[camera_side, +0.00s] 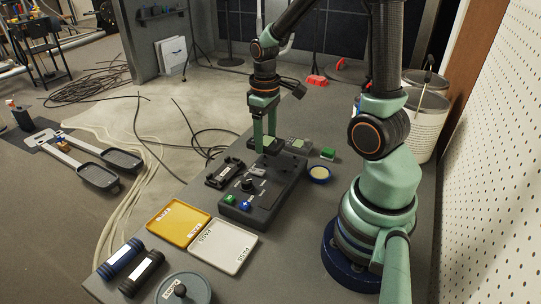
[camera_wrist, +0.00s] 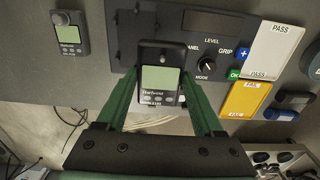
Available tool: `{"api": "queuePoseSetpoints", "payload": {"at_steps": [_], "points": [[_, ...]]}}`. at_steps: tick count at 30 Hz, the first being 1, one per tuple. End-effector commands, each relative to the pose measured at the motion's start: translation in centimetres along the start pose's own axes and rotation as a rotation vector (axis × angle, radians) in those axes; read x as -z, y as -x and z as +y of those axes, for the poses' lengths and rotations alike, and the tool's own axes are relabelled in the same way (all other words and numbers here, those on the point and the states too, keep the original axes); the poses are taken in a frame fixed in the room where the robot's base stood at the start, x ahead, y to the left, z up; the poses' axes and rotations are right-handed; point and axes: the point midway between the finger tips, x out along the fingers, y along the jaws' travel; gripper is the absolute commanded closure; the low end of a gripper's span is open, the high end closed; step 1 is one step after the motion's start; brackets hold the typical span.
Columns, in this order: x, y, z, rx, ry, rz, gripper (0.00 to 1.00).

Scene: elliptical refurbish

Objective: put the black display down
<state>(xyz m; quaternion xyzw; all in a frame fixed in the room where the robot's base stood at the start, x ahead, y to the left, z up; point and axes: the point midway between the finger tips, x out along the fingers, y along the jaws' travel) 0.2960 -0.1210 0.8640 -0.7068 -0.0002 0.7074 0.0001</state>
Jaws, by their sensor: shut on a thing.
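The black display (camera_wrist: 160,80) has a pale green screen and a row of small buttons below it. In the wrist view it sits between the two green fingers of my gripper (camera_wrist: 162,76), which are shut on its sides. In the side view my gripper (camera_side: 264,148) points down at the far end of the dark console (camera_side: 233,211), and the display is largely hidden by the fingers. In the wrist view the display overlaps the console's panel (camera_wrist: 207,40); I cannot tell whether it touches it.
A second small display unit (camera_wrist: 70,34) lies on the bench, apart from the console. A black holder (camera_side: 223,172) is left of the console. Yellow (camera_side: 178,223) and white (camera_side: 224,248) trays lie in front.

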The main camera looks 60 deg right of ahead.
Motion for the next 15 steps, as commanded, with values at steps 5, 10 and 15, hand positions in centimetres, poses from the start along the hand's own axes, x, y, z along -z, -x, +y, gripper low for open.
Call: {"api": "queuePoseSetpoints", "payload": {"at_steps": [5, 10, 15], "points": [[1.8, 2.7, -6.5, -0.001, 0.015, 0.007, 1.0], [1.8, 5.2, -12.6, 0.0, 0.015, 0.006, 1.0], [0.6, 7.4, -18.1, 0.001, 0.013, 0.006, 1.0]]}}
